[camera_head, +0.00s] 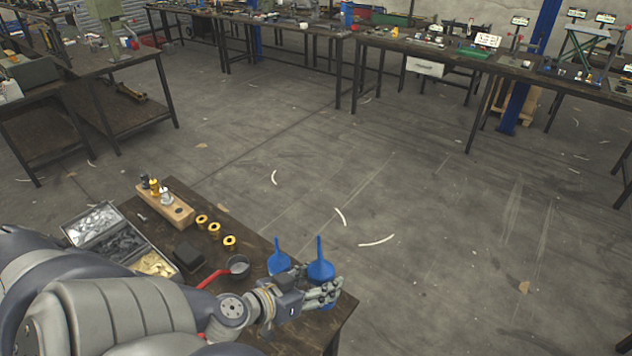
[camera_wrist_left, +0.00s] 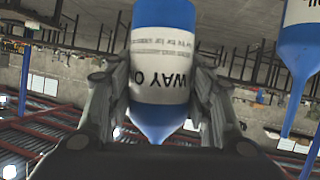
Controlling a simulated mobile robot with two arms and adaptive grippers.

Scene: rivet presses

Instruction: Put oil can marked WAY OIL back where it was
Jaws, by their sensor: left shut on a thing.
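The oil can marked WAY OIL (camera_head: 320,268) is blue with a tall thin spout, near the right end of the near bench in the head view. In the left wrist view the same can (camera_wrist_left: 163,60) appears upside down, its white label reading "WAY O" before it is cut off. My left gripper (camera_head: 322,293) is shut on this can, with its fingers (camera_wrist_left: 160,98) on both sides of the body. I cannot tell whether the can's base touches the bench. A second blue can (camera_head: 279,261) stands just left of it; it also shows in the left wrist view (camera_wrist_left: 300,50). My right gripper is not in view.
The near bench (camera_head: 340,316) also holds a grey cup (camera_head: 238,266) with a red handle, several yellow spools (camera_head: 214,229), a black block (camera_head: 188,256), a wooden block (camera_head: 165,206) and a compartment tray (camera_head: 118,240). Open floor lies beyond; other benches (camera_head: 440,50) stand at the back.

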